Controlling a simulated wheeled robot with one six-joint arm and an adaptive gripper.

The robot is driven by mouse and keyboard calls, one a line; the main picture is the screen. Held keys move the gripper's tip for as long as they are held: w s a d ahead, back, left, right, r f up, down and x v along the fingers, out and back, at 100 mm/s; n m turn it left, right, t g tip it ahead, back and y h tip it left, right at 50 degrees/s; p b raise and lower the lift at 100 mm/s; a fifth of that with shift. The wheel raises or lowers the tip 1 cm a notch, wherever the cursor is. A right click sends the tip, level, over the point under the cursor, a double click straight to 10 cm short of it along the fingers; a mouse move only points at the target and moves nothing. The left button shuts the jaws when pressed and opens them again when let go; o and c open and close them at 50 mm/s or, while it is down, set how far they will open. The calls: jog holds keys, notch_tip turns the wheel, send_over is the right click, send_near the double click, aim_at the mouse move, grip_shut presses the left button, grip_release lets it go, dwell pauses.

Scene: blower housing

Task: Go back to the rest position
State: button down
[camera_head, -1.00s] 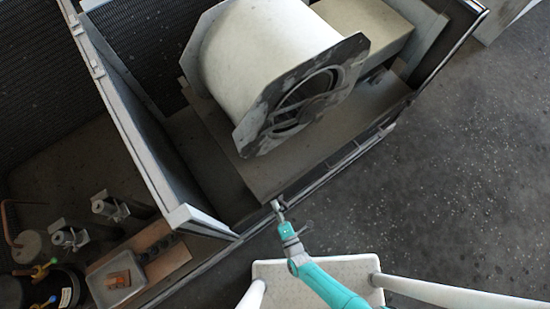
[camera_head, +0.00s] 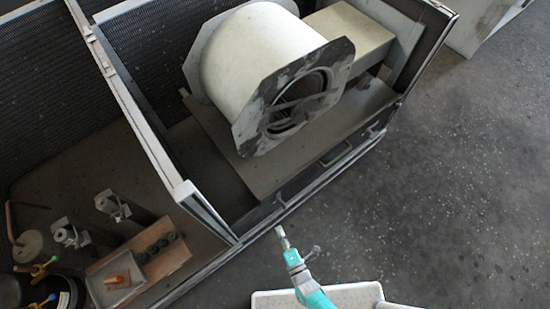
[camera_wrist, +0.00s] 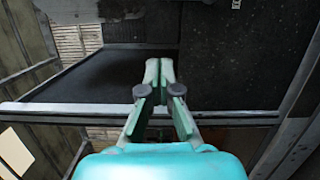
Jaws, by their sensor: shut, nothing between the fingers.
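My gripper (camera_head: 281,236) is at the bottom middle of the head view, just outside the lower edge of the blower housing's frame. In the wrist view my gripper (camera_wrist: 159,72) has its two fingertips together with nothing between them. The blower (camera_head: 235,75), a cream drum with a dark square end plate (camera_head: 295,97), sits inside the housing on a grey base. The housing's front rail (camera_head: 300,193) runs between it and my gripper. The rail (camera_wrist: 230,117) also crosses the wrist view behind the fingers.
A divider wall (camera_head: 150,140) stands left of the blower. Beyond it are metal valves (camera_head: 112,205), a wooden block (camera_head: 165,255) and a small tray with an orange item (camera_head: 118,282). Dark floor (camera_head: 450,180) is open at the right.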

jog(key=s+d+r+m+h, duration=0.3)
jog(key=s+d+r+m, duration=0.85)
jog(key=r, duration=0.35)
jog(key=s+d+r+m+h, duration=0.1)
jog(key=s+r+m, duration=0.1)
jog(key=r, duration=0.6)
jog(key=s+d+r+m+g+h, duration=0.1)
jog(key=s+r+m, duration=0.1)
jog(key=r+m, duration=0.3)
jog(key=s+d+r+m+g+h, duration=0.1)
jog(key=s+r+m, duration=0.2)
jog(key=r, duration=0.8)
jog(key=shift+d+r+m, duration=0.3)
jog(key=shift+r+m, duration=0.05)
jog(key=shift+m, duration=0.2)
